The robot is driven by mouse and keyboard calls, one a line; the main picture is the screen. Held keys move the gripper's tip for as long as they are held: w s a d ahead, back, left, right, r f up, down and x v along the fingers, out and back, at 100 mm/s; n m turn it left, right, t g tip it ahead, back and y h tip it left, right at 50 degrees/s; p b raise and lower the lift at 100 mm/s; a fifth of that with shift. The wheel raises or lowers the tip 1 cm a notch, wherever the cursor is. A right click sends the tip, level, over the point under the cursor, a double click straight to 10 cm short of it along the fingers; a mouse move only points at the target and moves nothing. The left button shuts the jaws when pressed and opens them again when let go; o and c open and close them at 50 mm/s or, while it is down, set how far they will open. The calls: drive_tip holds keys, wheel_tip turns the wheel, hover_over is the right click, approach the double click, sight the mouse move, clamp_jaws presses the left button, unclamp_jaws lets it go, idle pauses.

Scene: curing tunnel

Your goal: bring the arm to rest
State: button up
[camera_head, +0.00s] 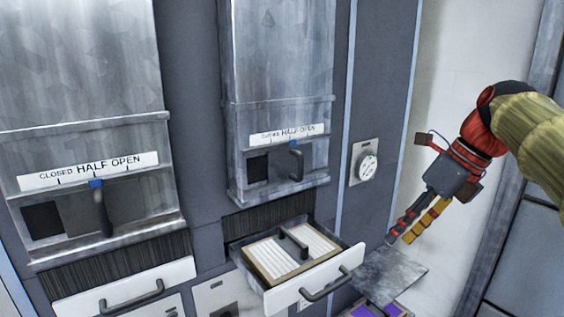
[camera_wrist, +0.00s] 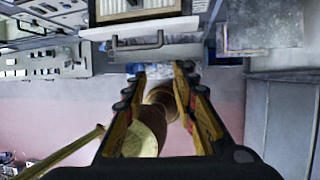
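My gripper (camera_head: 399,239) hangs at the right in the head view, fingers pointing down and to the left. It is in front of the wall, to the right of the open drawer, above a grey metal plate (camera_head: 392,274). In the wrist view my gripper (camera_wrist: 161,74) shows its two fingers apart, with nothing held between them. A brownish rounded shape shows beyond and between the fingers; I cannot tell what it is.
An open drawer (camera_head: 338,267) holds a pale ribbed insert with a dark handle. A second white drawer front (camera_head: 120,285) is at lower left. Two metal shutter housings (camera_head: 80,60) (camera_head: 280,50) carry handles and position labels. A round dial (camera_head: 367,166) is on the wall.

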wheel_tip(320, 180, down, 14)
drive_tip(key=d+r+n+t+h+b, duration=0.1)
drive_tip(key=d+n+h+b, duration=0.2)
drive_tip(key=n, duration=1.2)
drive_tip(key=s+a+f+n+b, duration=0.2)
drive_tip(key=s+f+n+b, duration=0.3)
drive_tip(key=f+b, duration=0.3)
drive_tip(key=s+a+f+n+t+b, duration=0.1)
drive_tip(key=s+a+f+n+b, duration=0.2)
drive_tip(key=f, duration=1.4)
drive_tip(key=s+a+f+n+t+h+b, duration=0.1)
drive_tip(key=s+a+f+n+b, duration=0.2)
drive_tip(key=s+f+n+b, duration=0.3)
drive_tip(key=s+f+b, duration=0.4)
drive_tip(key=f+b, duration=0.2)
drive_tip(key=b, duration=0.3)
drive_tip(key=shift+s+f+n, duration=0.2)
drive_tip(key=shift+f+n, duration=0.1)
drive_tip(key=shift+f, duration=0.05)
drive_tip(key=shift+c, duration=0.4)
